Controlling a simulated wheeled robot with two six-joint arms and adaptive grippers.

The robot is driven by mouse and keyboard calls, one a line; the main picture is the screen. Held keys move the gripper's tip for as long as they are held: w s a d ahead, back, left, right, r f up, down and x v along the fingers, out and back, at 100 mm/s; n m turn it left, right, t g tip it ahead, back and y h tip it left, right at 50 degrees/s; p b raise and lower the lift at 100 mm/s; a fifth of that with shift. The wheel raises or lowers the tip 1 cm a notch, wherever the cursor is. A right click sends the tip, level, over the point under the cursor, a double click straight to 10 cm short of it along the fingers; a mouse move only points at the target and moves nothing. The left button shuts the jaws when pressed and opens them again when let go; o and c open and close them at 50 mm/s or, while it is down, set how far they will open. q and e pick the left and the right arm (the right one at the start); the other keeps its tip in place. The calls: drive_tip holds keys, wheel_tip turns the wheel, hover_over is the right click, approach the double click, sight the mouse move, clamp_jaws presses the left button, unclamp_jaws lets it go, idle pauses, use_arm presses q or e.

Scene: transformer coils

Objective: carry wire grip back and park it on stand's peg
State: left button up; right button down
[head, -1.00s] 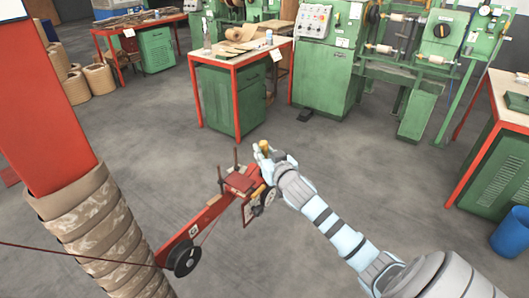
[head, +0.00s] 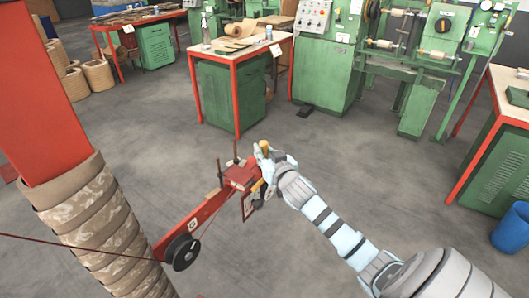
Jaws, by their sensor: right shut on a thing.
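My right gripper (head: 267,168) is shut on the wire grip, whose orange-yellow handle (head: 263,147) sticks up above the fingers. The rest of the grip is largely hidden by the gripper. Directly left of it is a red stand (head: 205,210), a long sloping arm with a small box-like head and thin upright rods (head: 220,172). A black pulley (head: 182,252) sits at its lower end. The gripper overlaps the head's right side; I cannot tell whether they touch. The peg is not clearly distinguishable. My left gripper is not in view.
A red-framed table (head: 213,52) and green machines (head: 327,69) stand behind. Open grey floor (head: 335,160) lies between.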

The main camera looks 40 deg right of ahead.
drive_tip(key=shift+f, duration=0.1)
drive_tip(key=shift+f+b, duration=0.4)
drive_tip(key=shift+f, duration=0.1)
drive_tip(key=shift+f, duration=0.2)
drive_tip(key=c, duration=1.3)
unclamp_jaws()
drive_tip(key=shift+c, duration=0.2)
drive_tip(key=shift+s, duration=0.1)
drive_tip(key=v, duration=1.2)
